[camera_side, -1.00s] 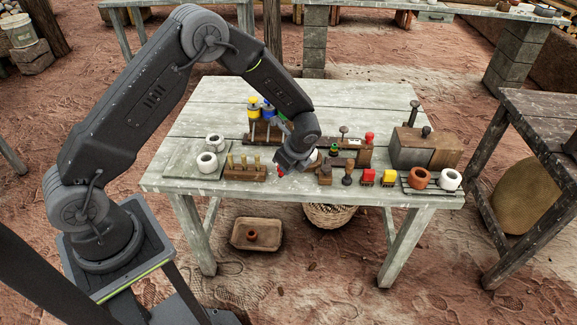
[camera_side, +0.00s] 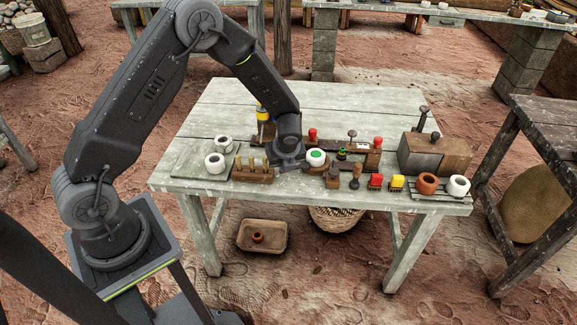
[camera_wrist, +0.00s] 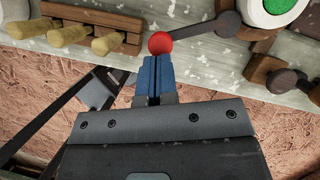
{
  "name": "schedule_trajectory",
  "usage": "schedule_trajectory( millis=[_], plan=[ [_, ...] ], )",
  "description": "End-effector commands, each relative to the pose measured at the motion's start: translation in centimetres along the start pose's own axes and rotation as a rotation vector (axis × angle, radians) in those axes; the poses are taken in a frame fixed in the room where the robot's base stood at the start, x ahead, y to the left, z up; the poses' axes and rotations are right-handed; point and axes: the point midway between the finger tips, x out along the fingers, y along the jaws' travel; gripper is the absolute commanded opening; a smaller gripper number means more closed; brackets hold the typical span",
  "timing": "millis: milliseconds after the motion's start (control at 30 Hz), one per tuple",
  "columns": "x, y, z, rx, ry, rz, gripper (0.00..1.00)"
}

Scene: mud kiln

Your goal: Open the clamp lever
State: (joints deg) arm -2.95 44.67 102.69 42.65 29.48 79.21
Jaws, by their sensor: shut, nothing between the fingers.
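The clamp lever (camera_wrist: 205,34) is a dark bar with a red ball knob (camera_wrist: 160,43) at its left end in the wrist view. Its right end meets a dark pivot beside a white round piece with a green centre (camera_wrist: 283,8). My gripper (camera_wrist: 155,58) has blue fingers, pressed together with nothing between them. The fingertips sit right at the near side of the red knob; I cannot tell whether they touch it. In the side view my wrist is low over the front of the table and hides the knob. The white and green piece (camera_side: 316,157) shows just right of my wrist.
A wooden rack with several pegs (camera_side: 253,174) stands close left of my wrist. White cups (camera_side: 215,163) stand farther left. Wooden blocks, red and yellow pieces (camera_side: 397,182), a terracotta cup (camera_side: 427,183) and a grey box (camera_side: 420,153) fill the right.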

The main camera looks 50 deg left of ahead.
Motion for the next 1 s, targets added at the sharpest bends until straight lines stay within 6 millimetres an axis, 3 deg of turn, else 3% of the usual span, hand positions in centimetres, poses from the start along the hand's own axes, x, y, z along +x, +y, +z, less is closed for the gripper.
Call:
schedule_trajectory(
  millis=[400,1000],
  plan=[
    [1.0,0.8,2.2,0.286,0.001,-0.113,0.0],
    [1.3,0.8,3.0,0.282,0.002,-0.111,0.0]
  ],
)
